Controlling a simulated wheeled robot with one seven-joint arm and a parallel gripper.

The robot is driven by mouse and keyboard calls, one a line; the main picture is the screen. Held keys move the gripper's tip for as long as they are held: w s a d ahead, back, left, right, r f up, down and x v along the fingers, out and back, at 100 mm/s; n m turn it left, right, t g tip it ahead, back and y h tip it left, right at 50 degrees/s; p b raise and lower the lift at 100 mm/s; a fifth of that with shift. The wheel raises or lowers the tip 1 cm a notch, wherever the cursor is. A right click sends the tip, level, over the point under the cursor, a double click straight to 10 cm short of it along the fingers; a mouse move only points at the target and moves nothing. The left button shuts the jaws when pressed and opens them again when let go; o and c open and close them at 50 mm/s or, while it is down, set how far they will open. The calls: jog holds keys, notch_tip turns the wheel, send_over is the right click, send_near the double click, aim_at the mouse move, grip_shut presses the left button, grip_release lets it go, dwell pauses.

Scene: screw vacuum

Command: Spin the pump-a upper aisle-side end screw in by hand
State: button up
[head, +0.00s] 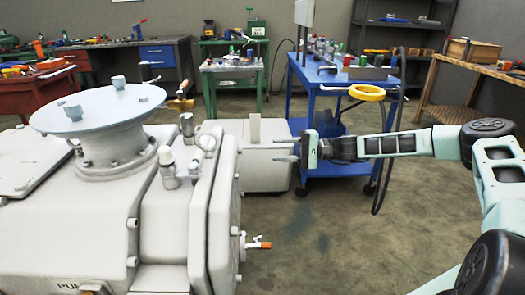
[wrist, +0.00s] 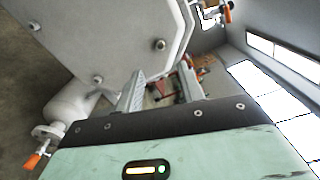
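The pale grey pump (head: 165,215) fills the left of the head view; its label is cut off at the bottom edge. Its end plate also shows in the wrist view (wrist: 110,40), with several screw heads on it, among them one near the plate's edge (wrist: 160,45) and one lower (wrist: 98,79). I cannot tell which is the upper aisle-side screw, or how far any stands out. My gripper (head: 280,149) is right of the pump's end, apart from it. In the wrist view its two fingers (wrist: 162,80) are spread with nothing held between them.
An orange-handled valve (head: 258,244) sticks out from the pump's end. A smaller grey housing (head: 262,170) stands behind my gripper. The floor (head: 330,245) right of the pump is clear.

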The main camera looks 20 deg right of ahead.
jog(key=v, duration=0.7)
jog(key=shift+d, duration=0.35)
jog(key=shift+s, duration=0.1)
